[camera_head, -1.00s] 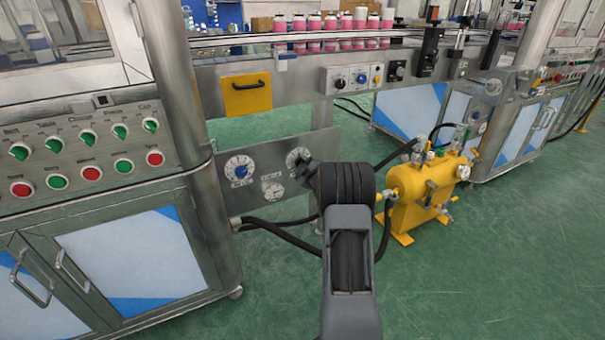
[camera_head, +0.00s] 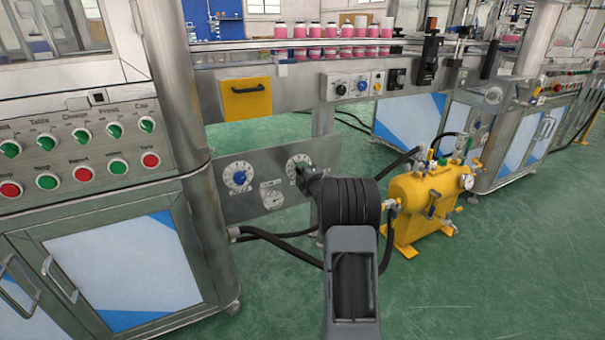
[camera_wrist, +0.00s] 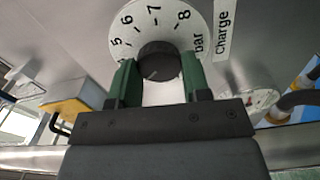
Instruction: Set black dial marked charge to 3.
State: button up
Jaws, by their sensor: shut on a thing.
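The black charge dial (camera_wrist: 158,62) sits on a white disc with black numbers in the wrist view. The disc (camera_wrist: 146,22) shows 5, 6, 7 and 8, with "bar" and a "Charge" label (camera_wrist: 222,35) to the right. My gripper (camera_wrist: 157,72) is shut on the black dial, one green finger on each side. The dial's lower part and the rest of the scale are hidden by my gripper. In the head view the charge disc (camera_head: 297,164) shows on the lower grey panel, and my gripper (camera_head: 306,172) reaches it from the right.
A blue dial (camera_head: 239,178) on a white disc is left of the charge dial, with a gauge (camera_head: 271,196) between and below. A yellow tank (camera_head: 422,205) with black hoses stands to the right. Green floor (camera_head: 480,270) is open at the right.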

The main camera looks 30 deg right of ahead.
dwell(0.4)
jog(key=o, duration=0.9)
jog(key=s+p, duration=0.1)
jog(key=s, duration=0.3)
jog(key=s+a+p, duration=0.1)
jog(key=s, duration=0.4)
jog(key=s+a+p, duration=0.1)
jog(key=s, duration=0.3)
jog(key=shift+s+p, duration=0.35)
jog(key=shift+d, duration=0.1)
